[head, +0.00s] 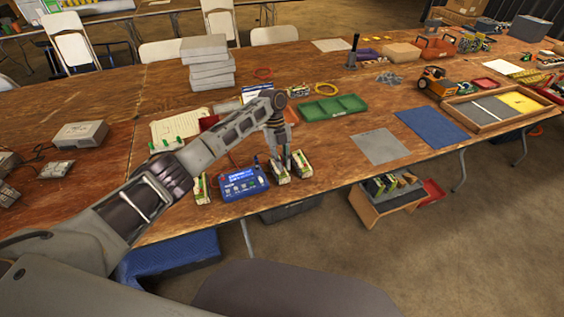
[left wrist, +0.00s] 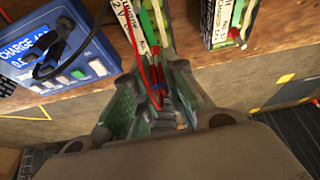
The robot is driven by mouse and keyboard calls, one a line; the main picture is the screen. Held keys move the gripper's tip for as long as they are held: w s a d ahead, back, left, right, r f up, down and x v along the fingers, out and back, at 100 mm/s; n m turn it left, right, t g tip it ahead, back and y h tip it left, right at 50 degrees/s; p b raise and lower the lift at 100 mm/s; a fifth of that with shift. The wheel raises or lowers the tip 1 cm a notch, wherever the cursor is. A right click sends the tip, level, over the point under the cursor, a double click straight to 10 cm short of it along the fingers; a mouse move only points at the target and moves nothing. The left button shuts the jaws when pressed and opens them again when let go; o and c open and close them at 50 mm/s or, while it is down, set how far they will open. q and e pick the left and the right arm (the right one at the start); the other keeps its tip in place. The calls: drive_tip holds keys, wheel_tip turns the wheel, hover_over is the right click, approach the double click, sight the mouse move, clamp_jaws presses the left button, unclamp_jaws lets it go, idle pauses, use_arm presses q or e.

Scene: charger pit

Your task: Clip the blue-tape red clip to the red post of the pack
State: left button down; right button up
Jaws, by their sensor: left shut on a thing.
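My left gripper (head: 284,162) is low over the battery packs at the table's front edge. In the left wrist view its jaws (left wrist: 158,98) are shut on the red clip (left wrist: 158,88), which has a blue band and a red wire. The clip is close to the near end of a pack (left wrist: 143,22); I cannot tell whether it touches a post. That pack also shows in the head view (head: 279,174), beside the blue charger (head: 243,184). My right gripper is out of view.
A third pack (head: 202,189) stands left of the charger. A green tray (head: 332,107) lies behind, and a grey mat (head: 381,146) to the right. A black lead (left wrist: 50,55) crosses the charger. The table edge is close in front.

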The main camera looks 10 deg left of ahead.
use_arm(q)
drive_tip(key=c, duration=1.4)
unclamp_jaws()
drive_tip(key=shift+o, duration=1.2)
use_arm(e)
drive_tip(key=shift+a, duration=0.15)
